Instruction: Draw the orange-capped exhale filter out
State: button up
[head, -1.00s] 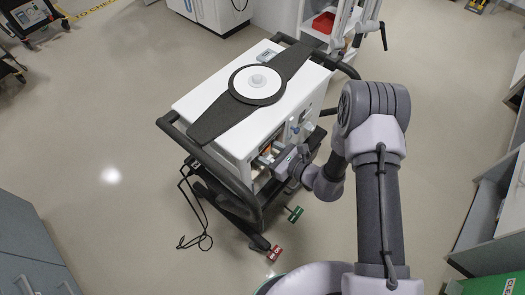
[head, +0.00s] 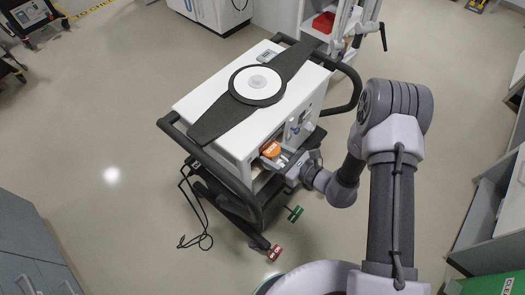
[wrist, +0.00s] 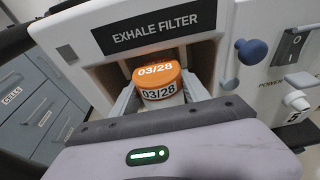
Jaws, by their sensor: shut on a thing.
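The exhale filter (wrist: 158,85) has an orange cap and a white body, both marked 03/28. In the wrist view it stands in front of the open bay (wrist: 115,75) under the label EXHALE FILTER, at the bay's mouth. My gripper (wrist: 160,98) has one finger on each side of the filter and is shut on it. In the head view the orange cap (head: 270,149) shows at the front face of the white ventilator (head: 255,110), with my gripper (head: 286,167) just to its right. The filter's lower part is hidden behind my gripper body.
A blue knob (wrist: 251,52) and a white port (wrist: 297,101) stick out right of the bay. A dark cart handle (head: 215,165) runs along the ventilator's left side. Grey drawers (wrist: 42,100) stand at the left.

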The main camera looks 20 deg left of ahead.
jog(key=s+d, duration=0.3)
jog(key=d, duration=0.5)
jog(key=shift+s+d, duration=0.25)
jog(key=shift+d, duration=0.1)
jog(key=shift+f, duration=0.1)
